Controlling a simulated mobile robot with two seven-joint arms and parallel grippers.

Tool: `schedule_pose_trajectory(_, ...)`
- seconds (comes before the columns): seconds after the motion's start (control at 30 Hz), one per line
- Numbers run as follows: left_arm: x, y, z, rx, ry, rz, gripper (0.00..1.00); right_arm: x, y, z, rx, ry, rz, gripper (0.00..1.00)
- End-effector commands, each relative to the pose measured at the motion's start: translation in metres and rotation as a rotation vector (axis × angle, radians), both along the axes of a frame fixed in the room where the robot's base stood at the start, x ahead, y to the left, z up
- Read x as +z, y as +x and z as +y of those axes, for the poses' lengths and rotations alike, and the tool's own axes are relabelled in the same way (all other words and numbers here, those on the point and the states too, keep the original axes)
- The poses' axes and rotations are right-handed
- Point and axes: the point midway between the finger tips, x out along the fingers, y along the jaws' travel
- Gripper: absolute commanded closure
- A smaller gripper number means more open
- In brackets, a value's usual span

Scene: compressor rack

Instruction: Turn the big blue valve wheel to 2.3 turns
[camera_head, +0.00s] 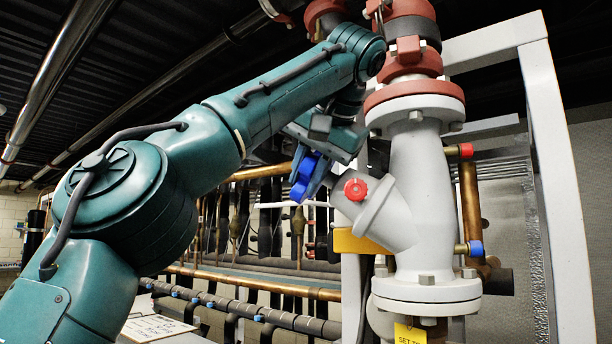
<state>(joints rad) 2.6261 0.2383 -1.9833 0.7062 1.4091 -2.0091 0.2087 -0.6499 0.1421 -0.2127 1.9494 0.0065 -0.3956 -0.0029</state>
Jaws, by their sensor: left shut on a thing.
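The big blue valve wheel (303,184) shows nearly edge-on near the middle of the view, on the upper left end of the slanted neck of a large grey valve body (410,190). My left gripper (312,158) reaches it from above, with my teal arm coming in from the left. It is shut on the wheel's upper part; the fingertips are small and partly hidden. The wheel's face and its turn angle cannot be read from here. My right gripper is not in view.
A small red knob (356,189) sits close right of the wheel. A white frame post (560,190) stands at the right. Copper pipes (270,285) run behind and below. A yellow tag (409,334) hangs under the valve. A paper sign (157,328) lies lower left.

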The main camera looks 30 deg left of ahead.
Motion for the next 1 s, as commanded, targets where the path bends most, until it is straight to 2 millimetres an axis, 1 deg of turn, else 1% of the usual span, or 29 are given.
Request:
schedule_pose_trajectory(0.03, 0.0046, -0.0004, 0.0001, 0.005, -0.001, -0.008, 1.00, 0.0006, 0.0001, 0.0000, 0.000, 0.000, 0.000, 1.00)
schedule_pose_trajectory(0.63, 0.0056, -0.0008, 0.0002, 0.015, -0.008, 0.009, 1.00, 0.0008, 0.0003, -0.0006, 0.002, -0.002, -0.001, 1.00)
schedule_pose_trajectory(0.67, 0.0056, -0.0007, 0.0003, 0.016, -0.008, 0.009, 0.78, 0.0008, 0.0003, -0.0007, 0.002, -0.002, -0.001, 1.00)
schedule_pose_trajectory(0.9, 0.0036, -0.0003, -0.0002, 0.015, -0.009, 0.015, 0.58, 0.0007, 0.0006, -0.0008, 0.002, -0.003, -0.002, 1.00)
schedule_pose_trajectory(1.0, 0.0029, -0.0001, -0.0003, 0.015, -0.010, 0.017, 0.58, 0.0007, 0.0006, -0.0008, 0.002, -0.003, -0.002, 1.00)
